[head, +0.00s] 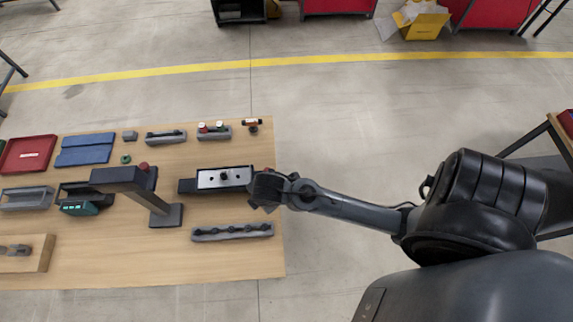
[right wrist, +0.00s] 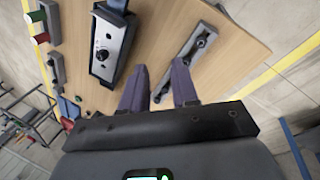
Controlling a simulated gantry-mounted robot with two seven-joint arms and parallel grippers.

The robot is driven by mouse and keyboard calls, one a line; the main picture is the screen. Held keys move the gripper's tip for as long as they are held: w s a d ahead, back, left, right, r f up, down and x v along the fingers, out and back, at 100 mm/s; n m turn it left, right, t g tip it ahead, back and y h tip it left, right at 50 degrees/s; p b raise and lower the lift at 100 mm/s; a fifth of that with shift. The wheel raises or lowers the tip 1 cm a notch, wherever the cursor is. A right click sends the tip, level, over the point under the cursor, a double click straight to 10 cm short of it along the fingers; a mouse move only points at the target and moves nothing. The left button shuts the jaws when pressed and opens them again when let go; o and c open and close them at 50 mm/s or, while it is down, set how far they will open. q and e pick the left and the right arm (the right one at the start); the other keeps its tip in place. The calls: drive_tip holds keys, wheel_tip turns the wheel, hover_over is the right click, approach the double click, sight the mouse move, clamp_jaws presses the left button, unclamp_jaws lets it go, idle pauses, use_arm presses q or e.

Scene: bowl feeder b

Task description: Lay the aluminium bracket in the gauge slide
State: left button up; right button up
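A dark slide unit (head: 187,186) with a pale metal plate (head: 232,179) on it lies near the table's right side; it looks like the gauge slide. It also shows in the right wrist view (right wrist: 118,40), with a black round knob or hole in its metal face. I cannot tell for sure which part is the aluminium bracket; a small grey block (head: 130,135) stands at the back of the table. My left gripper is not in view.
The grey rail (head: 232,231) with several dark knobs lies in front of the slide unit. A dark stand (head: 166,216) with a red button is left of it. Trays, including a red one (head: 28,153), and fixtures fill the left and back.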

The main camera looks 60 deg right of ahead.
drive_tip(key=s+r+m+y, duration=0.1)
drive_tip(key=s+r+m, duration=0.3)
drive_tip(key=s+m, duration=0.5)
drive_tip(key=m, duration=0.3)
drive_tip(key=shift+a+r+m, duration=0.3)
drive_tip(key=shift+s, duration=0.1)
wheel_tip(320, 180, up, 3)
drive_tip(key=p, duration=0.2)
drive_tip(key=shift+f+p, duration=0.1)
drive_tip(key=shift+p, duration=0.25)
drive_tip(key=shift+f, duration=0.1)
